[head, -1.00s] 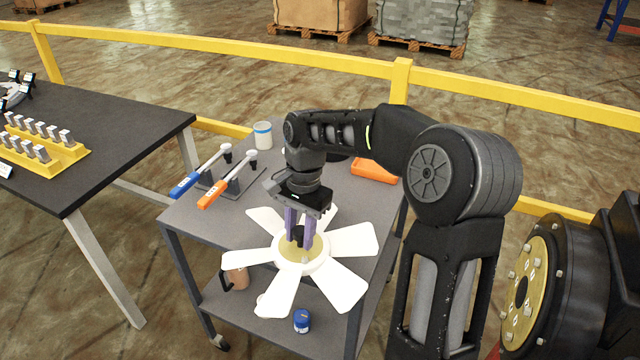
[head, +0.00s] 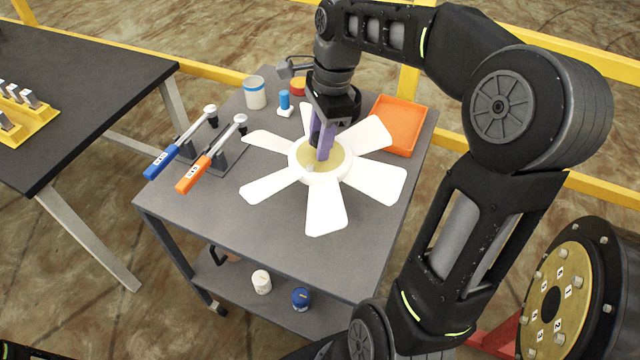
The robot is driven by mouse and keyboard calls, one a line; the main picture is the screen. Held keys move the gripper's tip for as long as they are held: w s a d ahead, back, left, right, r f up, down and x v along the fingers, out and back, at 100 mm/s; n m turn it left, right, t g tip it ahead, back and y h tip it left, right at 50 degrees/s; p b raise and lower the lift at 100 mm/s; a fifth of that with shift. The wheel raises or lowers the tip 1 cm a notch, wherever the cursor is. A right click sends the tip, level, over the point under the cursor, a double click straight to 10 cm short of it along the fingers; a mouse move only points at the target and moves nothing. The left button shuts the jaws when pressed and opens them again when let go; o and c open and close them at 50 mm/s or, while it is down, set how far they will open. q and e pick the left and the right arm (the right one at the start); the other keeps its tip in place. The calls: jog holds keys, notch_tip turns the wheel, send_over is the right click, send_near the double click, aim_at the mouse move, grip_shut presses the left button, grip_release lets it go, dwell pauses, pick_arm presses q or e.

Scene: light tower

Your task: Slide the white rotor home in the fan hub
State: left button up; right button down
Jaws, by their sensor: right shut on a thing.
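The white rotor (head: 325,216) is a several-bladed fan wheel with a brass-coloured centre. It is over the grey cart top, and I cannot tell whether it rests there or is held just above. My right gripper (head: 323,152) points down at its middle and is shut on its centre. The fan hub (head: 552,312) is at the lower right, a black round housing with a brass face, a dark centre hole, studs and numbered labels. The rotor is well apart from it. My left gripper is not in view.
The grey cart (head: 200,215) carries a blue-handled tool (head: 165,160), an orange-handled tool (head: 193,175), a white jar (head: 255,93) and an orange tray (head: 399,124). Its lower shelf holds a white pot (head: 262,281) and a blue pot (head: 301,298). A dark table stands left; a yellow rail (head: 200,73) runs behind.

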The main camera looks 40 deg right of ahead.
jog(key=shift+w+f, duration=0.1)
jog(key=shift+f, duration=2.4)
notch_tip(320, 180, down, 4)
jog(key=shift+f+p, duration=0.2)
jog(key=shift+p, duration=0.3)
jog(key=shift+f, duration=0.1)
jog(key=shift+f, duration=0.2)
jog(key=c, duration=1.1)
grip_release()
jog(key=shift+o, duration=0.2)
